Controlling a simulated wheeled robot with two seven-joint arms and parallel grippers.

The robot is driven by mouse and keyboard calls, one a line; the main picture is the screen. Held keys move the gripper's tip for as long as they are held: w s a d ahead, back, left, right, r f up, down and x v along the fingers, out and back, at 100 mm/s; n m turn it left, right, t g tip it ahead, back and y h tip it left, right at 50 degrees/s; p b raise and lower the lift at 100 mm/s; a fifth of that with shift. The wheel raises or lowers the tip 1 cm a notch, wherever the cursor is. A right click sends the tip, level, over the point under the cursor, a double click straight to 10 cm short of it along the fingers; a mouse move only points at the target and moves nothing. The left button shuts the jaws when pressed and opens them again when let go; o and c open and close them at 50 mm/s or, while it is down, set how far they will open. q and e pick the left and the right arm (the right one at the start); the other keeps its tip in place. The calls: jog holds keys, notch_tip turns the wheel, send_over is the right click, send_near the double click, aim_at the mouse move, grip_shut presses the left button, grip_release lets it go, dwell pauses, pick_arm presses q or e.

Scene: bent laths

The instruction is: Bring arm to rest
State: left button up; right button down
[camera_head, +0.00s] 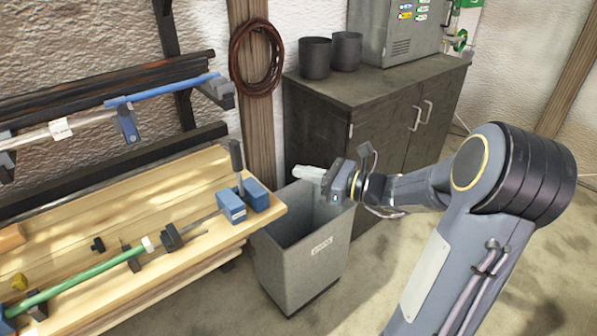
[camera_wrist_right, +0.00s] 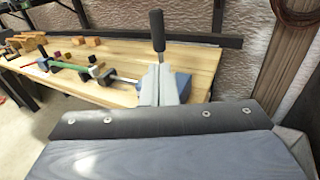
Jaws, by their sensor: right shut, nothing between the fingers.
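My right arm comes in from the right in the head view. Its gripper (camera_head: 309,174) hangs above the open grey bin, pointing left towards the workbench. The fingers are together with nothing between them; they also show shut in the right wrist view (camera_wrist_right: 157,85). My left gripper is in neither view.
A wooden workbench (camera_head: 180,198) holds a green bar (camera_head: 85,284), blue blocks (camera_head: 231,207) and an upright dark-handled tool (camera_head: 237,160). The grey bin (camera_head: 305,268) stands at its end. Behind is a dark cabinet (camera_head: 385,125) with two black pots (camera_head: 315,58). Open floor lies front right.

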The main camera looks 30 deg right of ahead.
dwell(0.4)
jog(key=s+a+n+g+y, duration=0.1)
jog(key=s+a+n+g, duration=0.7)
jog(key=s+a+n, duration=0.6)
jog(key=s+f+n+g+h, duration=0.1)
jog(key=s+f+n+h, duration=0.5)
jog(key=n, duration=0.8)
jog(key=s, duration=0.3)
jog(key=shift+a, duration=0.25)
jog(key=shift+s, duration=0.1)
